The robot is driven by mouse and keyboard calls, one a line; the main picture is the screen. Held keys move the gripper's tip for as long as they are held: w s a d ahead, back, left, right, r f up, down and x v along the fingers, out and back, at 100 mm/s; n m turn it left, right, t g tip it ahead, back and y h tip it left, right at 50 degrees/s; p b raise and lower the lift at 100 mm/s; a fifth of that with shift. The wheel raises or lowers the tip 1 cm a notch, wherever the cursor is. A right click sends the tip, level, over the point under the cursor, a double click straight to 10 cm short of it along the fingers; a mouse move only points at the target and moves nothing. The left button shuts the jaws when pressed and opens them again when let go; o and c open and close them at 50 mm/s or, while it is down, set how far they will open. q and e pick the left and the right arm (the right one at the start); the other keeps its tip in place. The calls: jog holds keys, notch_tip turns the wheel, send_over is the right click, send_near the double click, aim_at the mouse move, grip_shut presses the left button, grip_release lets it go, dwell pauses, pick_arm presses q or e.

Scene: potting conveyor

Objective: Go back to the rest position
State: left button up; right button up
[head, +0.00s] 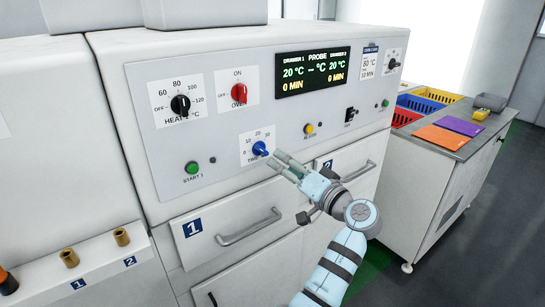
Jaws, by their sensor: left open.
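My left gripper (277,160) is in front of the machine's control panel, on an arm that comes in from the bottom. Its jaws point left and up toward the blue timer knob (260,148). The jaws are open, and the fingertips are just right of and below the knob. Whether they touch it I cannot tell; the knob is not between them. My right gripper is not in view.
The white panel (230,133) carries a black heat knob (180,105), a red oven knob (239,93) and a green start button (192,168). Drawer 1's handle (249,227) juts out below. A side cart (425,160) holds coloured bins. Grey floor (485,240) is clear at right.

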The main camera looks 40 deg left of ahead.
pick_arm(q)
jog(key=v, duration=0.3)
dwell(0.4)
